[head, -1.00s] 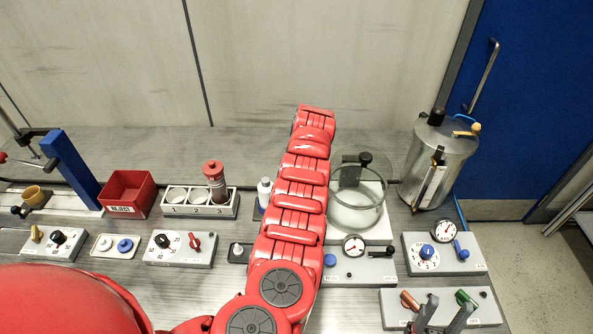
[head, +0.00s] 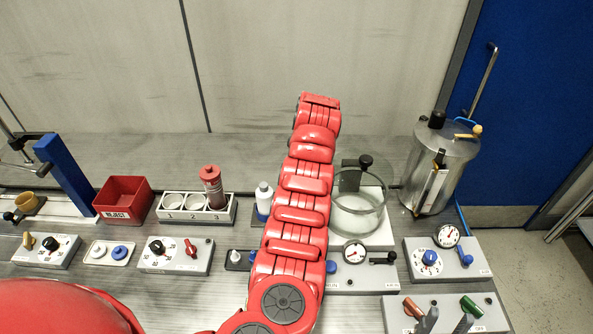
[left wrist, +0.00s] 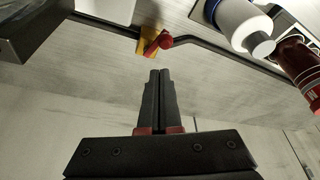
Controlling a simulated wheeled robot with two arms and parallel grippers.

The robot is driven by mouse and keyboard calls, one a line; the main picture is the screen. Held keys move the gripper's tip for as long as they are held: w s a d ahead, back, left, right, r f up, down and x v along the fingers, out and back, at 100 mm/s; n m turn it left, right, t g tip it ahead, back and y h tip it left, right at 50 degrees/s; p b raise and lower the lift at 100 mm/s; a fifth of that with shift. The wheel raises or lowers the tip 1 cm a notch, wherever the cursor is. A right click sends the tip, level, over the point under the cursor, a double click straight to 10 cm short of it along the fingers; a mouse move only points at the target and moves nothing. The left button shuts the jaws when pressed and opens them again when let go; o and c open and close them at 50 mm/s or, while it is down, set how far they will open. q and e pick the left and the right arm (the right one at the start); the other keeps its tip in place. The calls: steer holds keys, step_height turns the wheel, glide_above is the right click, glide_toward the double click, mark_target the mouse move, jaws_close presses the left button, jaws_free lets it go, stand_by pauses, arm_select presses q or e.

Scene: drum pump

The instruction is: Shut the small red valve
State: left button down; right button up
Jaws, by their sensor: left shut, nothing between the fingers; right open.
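A small red knob (left wrist: 164,41) sits on a yellow piece (left wrist: 148,45) at a dark pipe in the left wrist view. In the head view this spot is hidden, apparently behind my red left arm. My left gripper (left wrist: 159,72) is shut and empty in the left wrist view. Its fingertips point at the red knob, just short of it in the picture; I see no contact. The left gripper is hidden in the head view. My right gripper (head: 447,316) is open and empty at the bottom right, in front of a control box with red and green levers (head: 456,304).
A white bottle (left wrist: 243,25) and a red-topped cylinder (left wrist: 296,66) stand near the pipe in the left wrist view. A glass vessel (head: 358,212) stands right of my left arm, and a steel tank (head: 438,165) farther right. Another box carries a red lever (head: 190,247).

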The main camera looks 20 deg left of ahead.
arm_select(q)
steer(key=b+v, duration=0.2)
steer(key=v, duration=1)
steer(key=shift+s+r, duration=0.15)
steer(key=shift+r, duration=0.2)
steer(key=shift+d, duration=0.1)
